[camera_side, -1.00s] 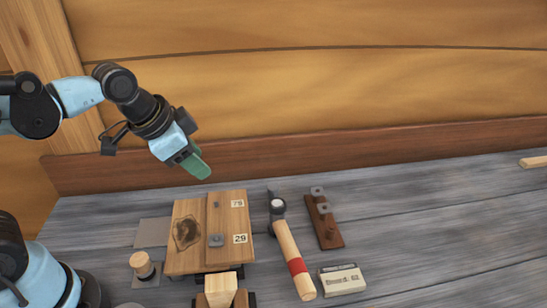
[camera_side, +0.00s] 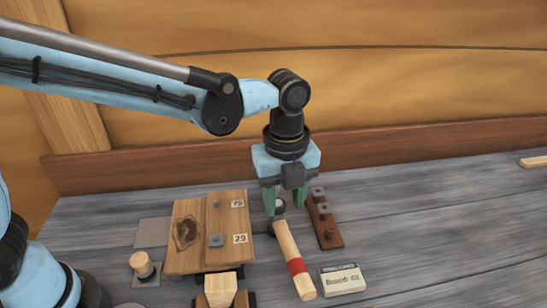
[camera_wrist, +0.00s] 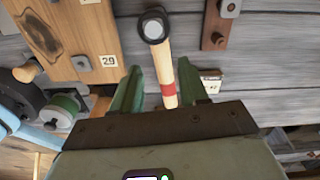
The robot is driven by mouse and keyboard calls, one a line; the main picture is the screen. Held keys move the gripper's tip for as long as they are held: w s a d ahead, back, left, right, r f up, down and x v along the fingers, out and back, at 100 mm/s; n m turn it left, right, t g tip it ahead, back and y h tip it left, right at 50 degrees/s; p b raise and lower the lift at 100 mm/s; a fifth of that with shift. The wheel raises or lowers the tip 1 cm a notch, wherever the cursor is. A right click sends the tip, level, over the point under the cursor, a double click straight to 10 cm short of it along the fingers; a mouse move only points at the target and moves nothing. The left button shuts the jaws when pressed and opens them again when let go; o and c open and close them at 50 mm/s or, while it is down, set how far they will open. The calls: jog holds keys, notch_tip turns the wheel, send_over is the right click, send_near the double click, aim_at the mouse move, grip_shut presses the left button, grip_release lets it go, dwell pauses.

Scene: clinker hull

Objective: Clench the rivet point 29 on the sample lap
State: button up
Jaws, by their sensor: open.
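The sample lap (camera_side: 185,262) is a pair of overlapping wooden boards on the bench. Rivet point 29 has a square grey metal plate (camera_side: 215,240) beside a "29" label (camera_side: 240,239); both also show at the upper left of the wrist view, the plate (camera_wrist: 82,63) left of the label (camera_wrist: 108,61). A hammer (camera_side: 286,242) with a dark head and red-banded wooden handle lies right of the lap. My gripper (camera_side: 285,201) points down at the hammer's head end, open and empty. In the wrist view the handle (camera_wrist: 163,66) appears between my green fingers (camera_wrist: 160,90).
A dark wooden strip with metal plates (camera_side: 325,226) lies close right of the hammer. A box marked "Board: 62" (camera_side: 342,281) sits by the handle's end. A wooden knob (camera_side: 142,263) and a wooden block (camera_side: 220,288) stand near the lap. The bench's right side is mostly clear.

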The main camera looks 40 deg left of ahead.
aim_at(283, 227)
jog(key=shift+f, duration=4.15)
grip_shut()
jog(key=shift+w+a, duration=0.1)
jog(key=shift+r, duration=0.7)
jog(key=shift+r, duration=3.95)
